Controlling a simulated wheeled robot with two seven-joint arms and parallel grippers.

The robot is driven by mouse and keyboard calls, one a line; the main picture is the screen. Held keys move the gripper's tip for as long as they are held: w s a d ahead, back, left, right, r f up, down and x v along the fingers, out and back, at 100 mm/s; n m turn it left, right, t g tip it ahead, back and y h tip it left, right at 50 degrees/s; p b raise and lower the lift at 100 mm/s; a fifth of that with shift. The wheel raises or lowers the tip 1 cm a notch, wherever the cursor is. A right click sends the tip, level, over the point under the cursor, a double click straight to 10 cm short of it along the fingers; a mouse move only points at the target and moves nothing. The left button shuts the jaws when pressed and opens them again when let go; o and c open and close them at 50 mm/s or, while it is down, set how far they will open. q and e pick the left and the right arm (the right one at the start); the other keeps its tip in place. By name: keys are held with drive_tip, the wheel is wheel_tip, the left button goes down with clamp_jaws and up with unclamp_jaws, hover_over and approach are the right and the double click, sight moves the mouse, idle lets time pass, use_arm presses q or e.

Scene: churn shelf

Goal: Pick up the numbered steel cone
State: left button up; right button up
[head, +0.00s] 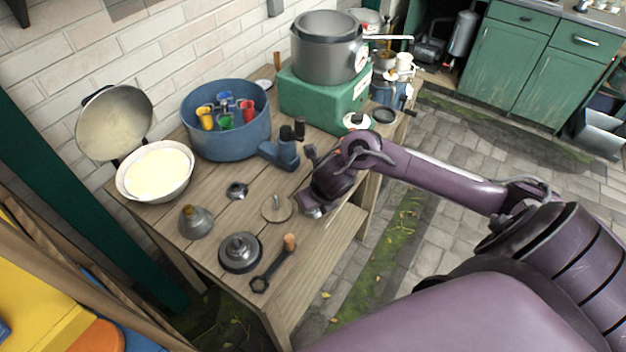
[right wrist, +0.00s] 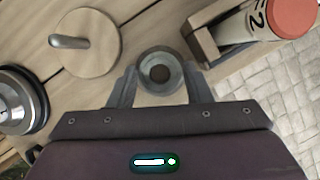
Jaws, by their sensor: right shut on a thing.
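In the right wrist view, my right gripper (right wrist: 160,80) is shut on a small round grey steel piece (right wrist: 160,66) with a dark hole in its top. It looks like the steel cone seen from above; no number shows on it. In the head view, my right gripper (head: 314,210) is at the right edge of the wooden bench, with only a bit of grey metal visible at its fingers. Whether the piece still touches the bench is unclear. My left gripper is not in view.
Beside my right gripper are a wooden disc with a peg (head: 277,208), a black-and-steel disc (head: 240,252) and a wrench-like tool (head: 271,268). A grey cone with a brass top (head: 195,221) stands left. A white, red-topped cylinder (right wrist: 262,22) is close in the wrist view.

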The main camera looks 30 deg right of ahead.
drive_tip(key=shift+s+f, duration=0.15)
drive_tip(key=shift+r, duration=0.45)
drive_tip(key=shift+c, duration=1.3)
drive_tip(key=r+p, duration=0.1)
drive_tip(key=r, duration=0.7)
drive_tip(key=shift+w+r+p, duration=0.15)
drive_tip(key=shift+w+p, duration=0.05)
drive_tip(key=shift+p, duration=0.1)
clamp_jaws()
wheel_tip(320, 180, up, 11)
drive_tip(key=p, duration=0.6)
drive_tip(key=shift+s, duration=0.1)
